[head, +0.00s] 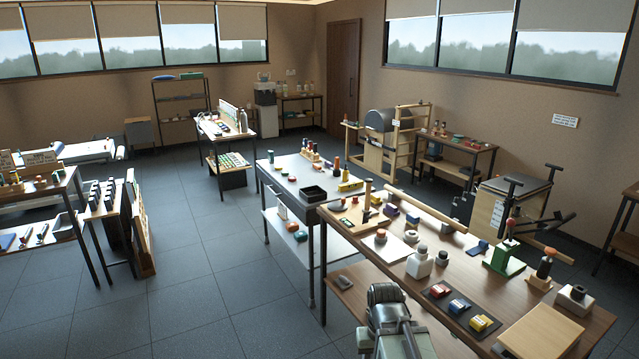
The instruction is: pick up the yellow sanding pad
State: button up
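A small yellow block (480,323), which looks like the yellow sanding pad, lies at the near end of a dark mat (449,317) on the wooden workbench. A blue block (458,306) and a red block (440,291) lie beside it in a row on the same mat. My arm shows at the bottom centre, and its end, my gripper (385,294), is in front of the bench edge, left of the mat and apart from the yellow block. Its fingers cannot be made out, so I cannot tell if it is open or shut.
A lower shelf (349,290) runs under the bench. Another table with a black tray (313,194) stands behind.

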aim_at(375, 201)
jog(key=u, duration=0.35)
jog(key=i, duration=2.4)
jog(key=u, duration=0.15)
jog(key=i, duration=1.5)
jog(key=z, duration=0.15)
